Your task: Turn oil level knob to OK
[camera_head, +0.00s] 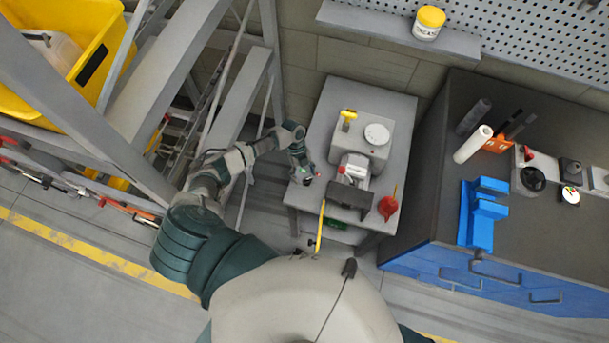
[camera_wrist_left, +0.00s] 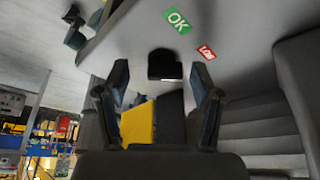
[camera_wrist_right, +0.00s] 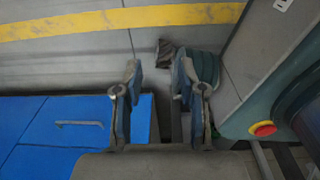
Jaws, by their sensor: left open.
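The oil level knob (camera_wrist_left: 165,65) is a small black knob on a pale grey panel in the left wrist view. A green OK label (camera_wrist_left: 177,20) lies above it and a red label (camera_wrist_left: 206,52), which seems to read LOW, to its right. A white edge shows on the knob's lower right. My left gripper (camera_wrist_left: 160,72) is open, its fingers either side of the knob in the picture; I cannot tell whether they touch it. In the head view my left gripper (camera_head: 303,175) is at the left side of the machine (camera_head: 362,133). My right gripper (camera_wrist_right: 159,68) is open and empty.
The machine stands on a grey table (camera_head: 318,140) with a red funnel (camera_head: 388,207) at its front right. A metal rack (camera_head: 235,95) with a yellow bin (camera_head: 85,35) is left. A dark-topped workbench (camera_head: 425,215) with a blue vise (camera_head: 482,215) is right.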

